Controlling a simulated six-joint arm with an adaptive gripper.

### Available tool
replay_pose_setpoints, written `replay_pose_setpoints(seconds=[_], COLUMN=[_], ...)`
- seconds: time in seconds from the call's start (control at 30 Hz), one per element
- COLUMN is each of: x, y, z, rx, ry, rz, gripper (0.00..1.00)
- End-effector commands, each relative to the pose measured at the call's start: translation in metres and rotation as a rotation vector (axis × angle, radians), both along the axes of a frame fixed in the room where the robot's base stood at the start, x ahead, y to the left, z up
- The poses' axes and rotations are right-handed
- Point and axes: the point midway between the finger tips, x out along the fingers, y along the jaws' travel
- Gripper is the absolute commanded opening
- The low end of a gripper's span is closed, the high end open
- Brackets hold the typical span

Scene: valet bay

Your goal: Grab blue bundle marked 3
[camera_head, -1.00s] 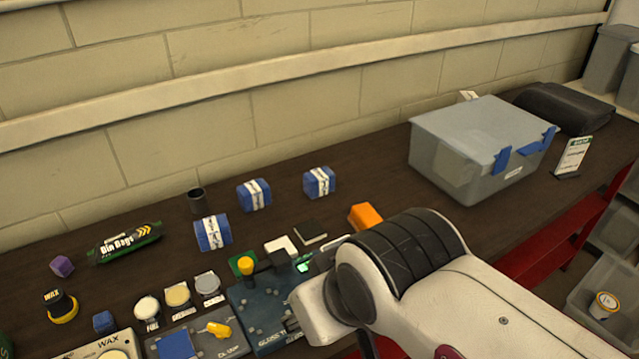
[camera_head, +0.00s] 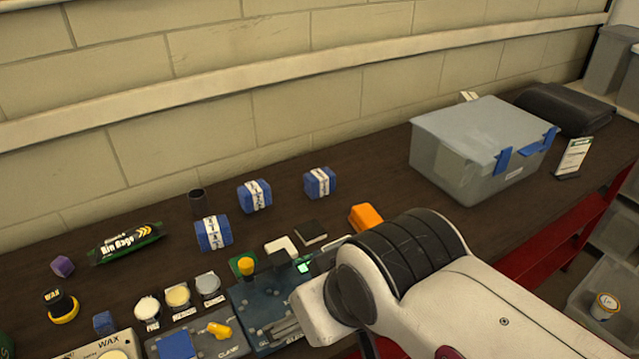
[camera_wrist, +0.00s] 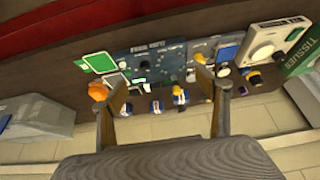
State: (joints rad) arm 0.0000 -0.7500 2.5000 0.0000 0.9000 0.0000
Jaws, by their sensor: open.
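Three blue bundles with white printed bands stand on the dark bench in the head view: a left one (camera_head: 213,233), a middle one (camera_head: 254,196) and a right one (camera_head: 319,182). The print on the bands is too small to read, so I cannot tell which is marked 3. My gripper (camera_wrist: 163,84) is open and empty in the wrist view, its two fingers wide apart above the bench. In the head view my arm hides most of it; it is in front of the bundles, over the bench's near side. Small blue shapes show beyond the fingers in the wrist view.
An orange block (camera_head: 365,217), black box (camera_head: 311,231) and white block (camera_head: 281,246) lie between the bundles and my arm. A dark cup (camera_head: 198,202) stands behind the left bundle. A grey lidded bin (camera_head: 465,165) stands right. Several tins and a bin-bag roll (camera_head: 125,243) lie left.

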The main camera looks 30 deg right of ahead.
Motion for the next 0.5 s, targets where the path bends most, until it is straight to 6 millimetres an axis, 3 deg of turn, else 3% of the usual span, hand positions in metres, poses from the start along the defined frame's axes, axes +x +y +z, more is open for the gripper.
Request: replay_pose_setpoints(seconds=[0.27, 0.5], x=[0.004, 0.022], y=[0.005, 0.025], z=[-0.001, -0.005], rx=[0.039, 0.198], ry=[0.014, 0.066], rz=[-0.024, -0.126], gripper=[0.75, 0.75])
